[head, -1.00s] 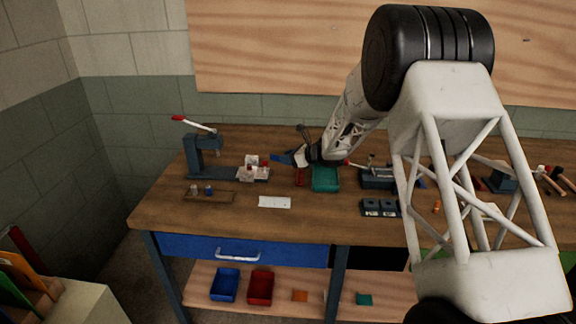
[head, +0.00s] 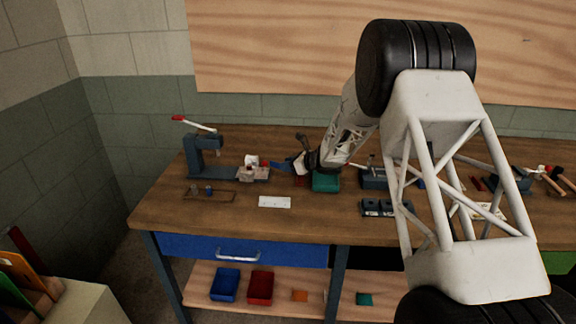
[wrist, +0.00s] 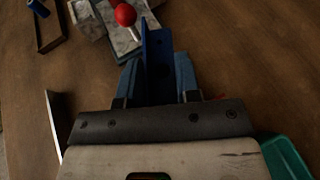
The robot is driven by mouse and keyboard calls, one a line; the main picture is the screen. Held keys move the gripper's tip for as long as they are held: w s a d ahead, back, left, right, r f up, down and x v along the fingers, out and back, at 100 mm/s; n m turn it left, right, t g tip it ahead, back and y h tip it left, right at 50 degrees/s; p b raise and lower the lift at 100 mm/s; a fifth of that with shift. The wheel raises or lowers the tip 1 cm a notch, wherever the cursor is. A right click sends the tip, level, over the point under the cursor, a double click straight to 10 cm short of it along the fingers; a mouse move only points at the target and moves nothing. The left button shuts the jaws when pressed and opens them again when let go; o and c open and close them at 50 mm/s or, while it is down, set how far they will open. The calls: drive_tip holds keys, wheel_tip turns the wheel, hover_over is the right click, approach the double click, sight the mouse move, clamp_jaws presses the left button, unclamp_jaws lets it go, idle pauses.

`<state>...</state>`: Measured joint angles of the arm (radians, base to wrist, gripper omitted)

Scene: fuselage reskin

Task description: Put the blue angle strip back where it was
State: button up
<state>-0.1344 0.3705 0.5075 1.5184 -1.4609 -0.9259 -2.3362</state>
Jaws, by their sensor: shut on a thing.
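My gripper (head: 296,162) is shut on the blue angle strip (wrist: 157,58), which sticks out beyond the fingertips in the wrist view. In the head view the strip (head: 280,165) points left, toward a fixture with a pale block (head: 253,161) on the bench press base. In the wrist view the strip's far end is beside a red ball knob (wrist: 125,15) and a grey metal plate (wrist: 120,35). I cannot tell whether it touches them. The fingers hide the strip's near end.
A teal tray (head: 326,182) stands just right of my gripper. The dark press (head: 205,160) with a red-tipped lever stands at the left. A white plate (head: 275,202) and a thin brown tray (head: 222,197) lie toward the front. Bare bench is open around them.

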drive_tip(key=shift+f, duration=0.65)
drive_tip(key=o, duration=1)
drive_tip(key=shift+r, duration=0.1)
drive_tip(key=shift+r, duration=0.45)
drive_tip(key=shift+d+r, duration=0.1)
drive_tip(key=shift+r, duration=0.1)
drive_tip(key=v, duration=1.1)
drive_tip(key=shift+s+d+r, duration=0.2)
drive_tip(key=shift+d, duration=0.1)
